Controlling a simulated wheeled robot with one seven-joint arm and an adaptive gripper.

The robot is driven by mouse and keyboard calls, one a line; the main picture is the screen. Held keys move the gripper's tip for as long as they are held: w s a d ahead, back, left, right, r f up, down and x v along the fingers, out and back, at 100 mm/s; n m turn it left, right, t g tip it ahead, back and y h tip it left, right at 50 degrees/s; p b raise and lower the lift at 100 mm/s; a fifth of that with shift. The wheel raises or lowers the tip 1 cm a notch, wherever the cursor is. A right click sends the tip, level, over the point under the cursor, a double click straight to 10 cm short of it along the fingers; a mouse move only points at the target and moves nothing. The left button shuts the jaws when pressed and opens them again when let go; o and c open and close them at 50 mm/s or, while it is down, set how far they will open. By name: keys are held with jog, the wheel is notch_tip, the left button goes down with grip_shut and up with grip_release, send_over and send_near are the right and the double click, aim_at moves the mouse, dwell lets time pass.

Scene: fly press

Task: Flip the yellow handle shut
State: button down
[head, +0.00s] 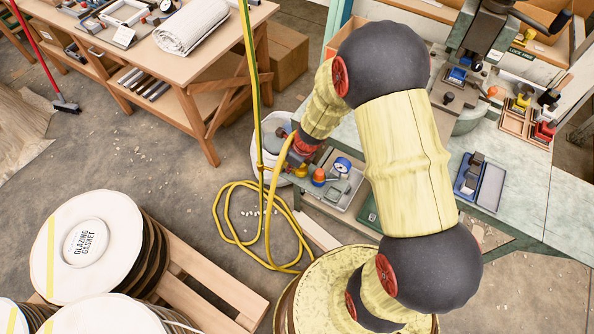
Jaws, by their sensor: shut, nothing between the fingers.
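My yellow and black arm reaches over the bench to the white bucket, and my gripper (291,142) is at its end beside the yellow hose. The gripper is small in view and looks shut and empty. A small yellow fitting (300,171) shows just below it, close to the bucket rim. I cannot tell whether this fitting is the yellow handle, nor whether the gripper touches it. The yellow hose (280,160) runs past the gripper and loops on the floor.
The white bucket (267,152) stands by the green bench (530,190). A grey tray (338,192) with an orange-topped item is right of the gripper. A wooden table (150,50) stands at upper left. Gasket reels (120,215) and a pallet (205,275) fill the lower left.

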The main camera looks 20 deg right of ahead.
jog(key=shift+w+a, duration=0.2)
jog(key=shift+w+a+m+p, duration=0.2)
jog(key=shift+a+m+p, duration=0.35)
jog(key=shift+m+p, duration=0.45)
jog(key=w+a+m+h+p, duration=0.3)
jog(key=w+m+p, duration=0.5)
jog(key=m+p, duration=0.7)
jog(key=shift+w+a+g+h+p, duration=0.2)
jog(key=shift+g+h+p, duration=0.15)
jog(key=shift+h, duration=0.45)
dwell(0.6)
